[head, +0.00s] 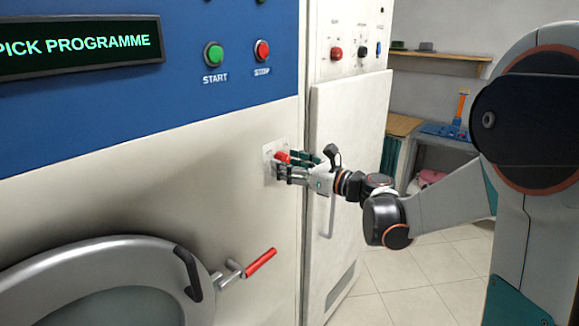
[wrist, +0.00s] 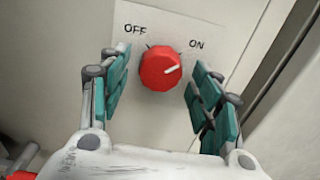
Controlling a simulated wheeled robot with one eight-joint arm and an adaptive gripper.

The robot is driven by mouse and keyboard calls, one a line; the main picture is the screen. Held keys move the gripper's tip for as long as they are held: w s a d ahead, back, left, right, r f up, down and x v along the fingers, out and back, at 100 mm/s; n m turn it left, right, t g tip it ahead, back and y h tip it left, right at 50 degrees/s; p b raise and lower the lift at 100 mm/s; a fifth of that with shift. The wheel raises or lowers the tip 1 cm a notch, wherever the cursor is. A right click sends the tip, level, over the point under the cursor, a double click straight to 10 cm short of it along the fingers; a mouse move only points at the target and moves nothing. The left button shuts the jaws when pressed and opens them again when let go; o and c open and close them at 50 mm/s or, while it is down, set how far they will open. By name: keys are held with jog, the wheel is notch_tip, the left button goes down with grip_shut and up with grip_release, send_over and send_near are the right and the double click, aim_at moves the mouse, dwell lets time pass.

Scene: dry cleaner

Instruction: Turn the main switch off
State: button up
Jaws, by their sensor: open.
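The main switch is a red round knob (wrist: 161,70) on a pale plate (wrist: 205,28) marked OFF at left and ON at right. Its white pointer line points up and right, toward ON. In the head view the red knob (head: 282,157) is partly hidden by the fingers. My gripper (wrist: 158,88) is open, with one teal-padded finger on each side of the knob. Gaps show between the pads and the knob in the wrist view. In the head view my gripper (head: 290,165) reaches in from the right at the machine's front panel.
A green START button (head: 213,54) and a red STOP button (head: 262,50) sit above on the blue panel. A red door handle (head: 260,263) and round door (head: 90,262) are below left. A tall pale cabinet door (head: 345,140) stands close on the right.

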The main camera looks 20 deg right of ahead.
jog(key=c, duration=1.1)
jog(key=shift+o, duration=0.2)
jog(key=shift+n, duration=0.3)
jog(key=shift+d+r+n+p, duration=0.1)
jog(key=shift+n+p, duration=0.5)
jog(key=shift+n, duration=8.1)
